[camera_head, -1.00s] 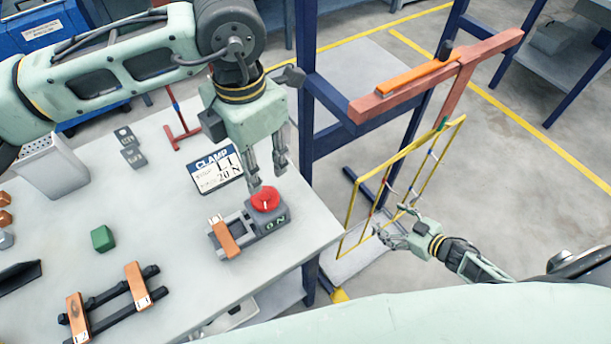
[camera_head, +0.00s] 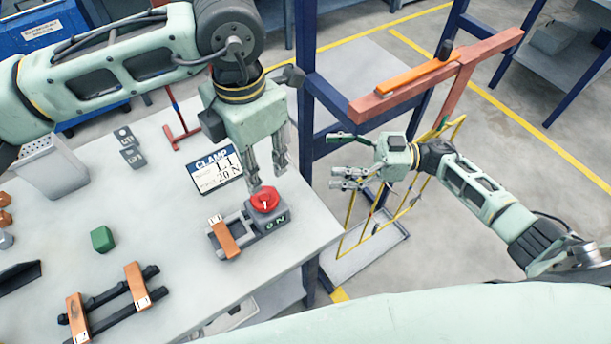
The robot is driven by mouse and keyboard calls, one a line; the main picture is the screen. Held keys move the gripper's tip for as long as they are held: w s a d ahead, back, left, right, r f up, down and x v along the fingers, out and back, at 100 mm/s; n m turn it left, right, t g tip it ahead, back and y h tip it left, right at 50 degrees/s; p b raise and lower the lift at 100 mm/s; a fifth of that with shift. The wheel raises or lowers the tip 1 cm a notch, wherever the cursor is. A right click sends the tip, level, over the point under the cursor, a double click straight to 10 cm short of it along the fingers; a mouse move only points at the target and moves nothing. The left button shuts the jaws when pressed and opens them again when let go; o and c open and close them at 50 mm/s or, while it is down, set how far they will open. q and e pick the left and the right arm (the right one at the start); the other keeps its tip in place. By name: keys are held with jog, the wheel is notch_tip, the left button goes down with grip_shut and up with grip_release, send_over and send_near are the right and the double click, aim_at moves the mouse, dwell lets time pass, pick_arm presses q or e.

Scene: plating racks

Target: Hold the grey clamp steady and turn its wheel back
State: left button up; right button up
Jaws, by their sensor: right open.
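A grey device (camera_head: 238,222) with a round red top (camera_head: 265,200) and green letters on its front stands near the table's right edge. I cannot tell whether it is the grey clamp; no other clamp with a wheel shows clearly. My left gripper (camera_head: 266,179) points down just above and behind the red top, fingers apart, with nothing seen between them. My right gripper (camera_head: 337,160) is open and empty, pointing left in the gap beyond the table's right edge. It hides part of the hanging yellow frame (camera_head: 347,215).
A card reading CLAMP (camera_head: 217,174) stands behind the device. A reddish bar (camera_head: 395,99) overhangs the gap on the right, beside a blue post (camera_head: 306,110). A green block (camera_head: 103,239) and a black rack (camera_head: 108,305) with orange-brown pieces lie on the left.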

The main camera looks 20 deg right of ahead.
aim_at(282, 198)
jog(key=a+r+n+g, duration=0.1)
jog(key=a+g, duration=0.1)
jog(key=a, duration=0.1)
jog(key=s+a+r+n+g+h, duration=0.1)
jog(key=a+n+g, duration=0.1)
jog(key=a, duration=0.1)
jog(key=s+a+r+n+g+h, duration=0.1)
jog(key=a+n+g, duration=0.1)
jog(key=a+g, duration=0.1)
jog(key=shift+s+a, duration=0.25)
jog(key=s+f+h, duration=0.1)
jog(key=n+g+h, duration=0.1)
jog(key=shift+s+d+f+g+h, duration=0.3)
jog(key=shift+s+f+h, duration=0.05)
jog(key=shift+s+h, duration=0.05)
jog(key=shift+s+a+f, duration=0.15)
jog(key=shift+a+f, duration=0.05)
jog(key=shift+a, duration=0.05)
jog(key=x, duration=0.7)
jog(key=c, duration=1.9)
